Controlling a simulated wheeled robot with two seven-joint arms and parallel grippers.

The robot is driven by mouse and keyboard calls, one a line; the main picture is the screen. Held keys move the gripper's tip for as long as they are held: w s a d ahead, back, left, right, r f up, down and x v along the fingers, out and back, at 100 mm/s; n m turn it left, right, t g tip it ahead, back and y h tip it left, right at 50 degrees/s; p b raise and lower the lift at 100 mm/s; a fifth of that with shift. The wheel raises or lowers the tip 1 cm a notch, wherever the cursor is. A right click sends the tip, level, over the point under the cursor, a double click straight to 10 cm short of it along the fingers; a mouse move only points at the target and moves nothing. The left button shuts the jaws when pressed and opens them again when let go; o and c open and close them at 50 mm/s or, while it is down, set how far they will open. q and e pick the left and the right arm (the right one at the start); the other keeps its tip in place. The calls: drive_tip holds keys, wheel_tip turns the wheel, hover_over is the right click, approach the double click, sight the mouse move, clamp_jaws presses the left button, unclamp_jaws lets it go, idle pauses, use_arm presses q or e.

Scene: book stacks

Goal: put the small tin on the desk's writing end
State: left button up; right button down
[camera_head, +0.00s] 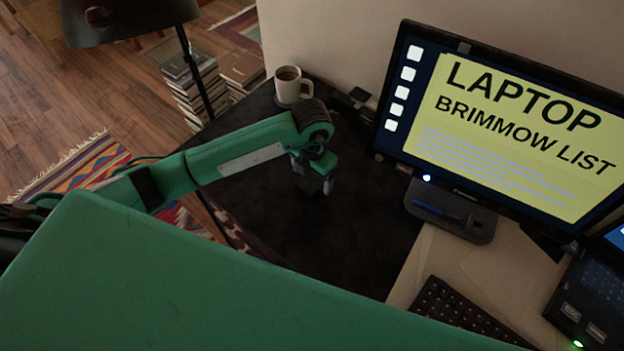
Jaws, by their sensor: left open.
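I see no small tin in this view; part of the desk is hidden behind my own green body in the foreground. The dark desk top (370,225) stretches from the mug to the papers. My left gripper (327,187) points down over the dark, bare part of the desk, left of the monitor. It is open, and I see nothing between its fingers. My right gripper is out of view.
A mug (288,86) with a dark drink stands at the desk's back corner. A monitor (500,120), its stand (450,212), papers (505,270) and a keyboard (465,315) fill the right side. Book stacks (195,90) stand on the floor beyond.

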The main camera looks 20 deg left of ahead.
sight(312, 183)
use_arm(q)
wheel_tip(312, 183, up, 9)
drive_tip(key=b, duration=0.1)
drive_tip(key=shift+r, duration=0.15)
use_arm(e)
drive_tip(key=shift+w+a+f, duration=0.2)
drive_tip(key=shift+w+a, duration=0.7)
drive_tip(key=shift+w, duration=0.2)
